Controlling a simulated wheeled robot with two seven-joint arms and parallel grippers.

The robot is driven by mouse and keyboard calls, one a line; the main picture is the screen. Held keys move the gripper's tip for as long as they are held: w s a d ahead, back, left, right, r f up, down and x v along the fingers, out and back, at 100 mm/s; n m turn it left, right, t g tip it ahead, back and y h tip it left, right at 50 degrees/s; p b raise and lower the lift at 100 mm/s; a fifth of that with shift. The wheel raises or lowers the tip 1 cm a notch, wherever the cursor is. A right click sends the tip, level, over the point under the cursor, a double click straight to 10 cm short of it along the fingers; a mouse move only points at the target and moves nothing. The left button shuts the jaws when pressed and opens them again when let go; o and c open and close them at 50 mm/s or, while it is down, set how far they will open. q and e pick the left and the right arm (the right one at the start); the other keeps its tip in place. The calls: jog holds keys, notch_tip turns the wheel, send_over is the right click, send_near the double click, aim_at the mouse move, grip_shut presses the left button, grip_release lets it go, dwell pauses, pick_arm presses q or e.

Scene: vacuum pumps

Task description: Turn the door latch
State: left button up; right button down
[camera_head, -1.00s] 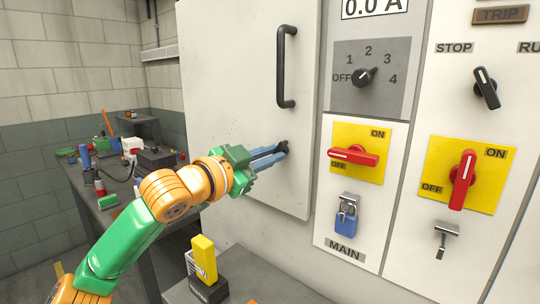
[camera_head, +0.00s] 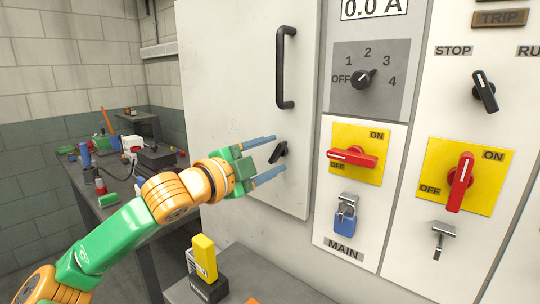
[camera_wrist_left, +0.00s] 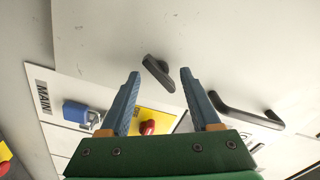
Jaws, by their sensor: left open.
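The door latch (camera_head: 278,152) is a small black handle on the pale cabinet door (camera_head: 235,90), below the long black door pull (camera_head: 287,68). It sits tilted, neither level nor upright. My left gripper (camera_head: 280,154) is open, with its blue fingers apart, one above and one below the latch in the head view. In the left wrist view the latch (camera_wrist_left: 159,73) lies between and beyond the fingertips, and no finger appears to touch it. My right gripper is not in view.
Right of the door are a red switch (camera_head: 353,156) on a yellow plate, a blue padlock (camera_head: 345,219) and a rotary selector (camera_head: 364,77). A yellow and black item (camera_head: 204,258) stands on a surface below. A cluttered bench (camera_head: 125,197) is at left.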

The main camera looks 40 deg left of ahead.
pick_arm(q)
jog(key=shift+s+f+b, duration=0.1)
jog(key=shift+s+b, duration=0.2)
jog(key=shift+b, duration=0.1)
jog(key=shift+s+a+b, duration=0.1)
jog(key=shift+s+b, duration=0.5)
jog(key=shift+s, duration=0.15)
jog(key=shift+s, duration=0.1)
jog(key=s+b, duration=0.6)
jog(key=shift+a, duration=0.25)
jog(key=shift+w, duration=0.1)
